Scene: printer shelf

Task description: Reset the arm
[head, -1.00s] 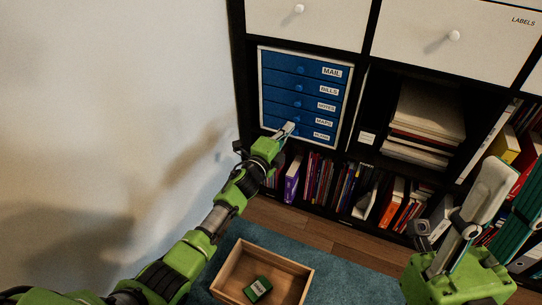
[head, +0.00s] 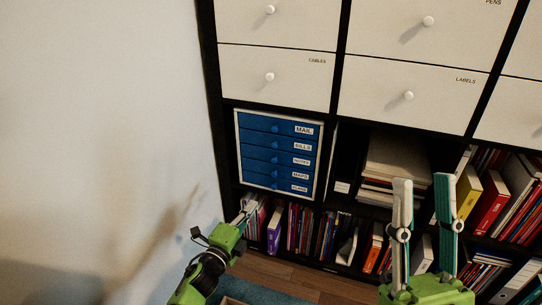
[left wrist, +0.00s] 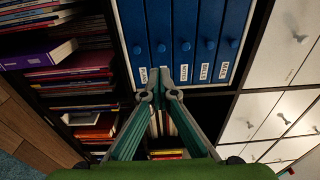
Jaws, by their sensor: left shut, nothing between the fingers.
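My left gripper (head: 250,208) is in front of the lower shelf, just below the blue drawer unit (head: 236,150). Its fingers are together with nothing between them; the left wrist view shows the fingertips (left wrist: 162,82) meeting in front of the drawer unit (left wrist: 185,35). The unit's blue drawers, labelled MAIL, BILLS, NOTES, MAPS and one hard to read, all look shut. My right gripper (head: 424,205) stands at the lower right with its two fingers upright and apart, and nothing between them.
White drawers (head: 305,72) fill the shelf above. Books (head: 320,232) stand in the lower row, and a paper stack (head: 395,165) lies right of the blue unit. A bare wall (head: 100,130) is on the left. A blue rug (head: 270,290) shows at the bottom.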

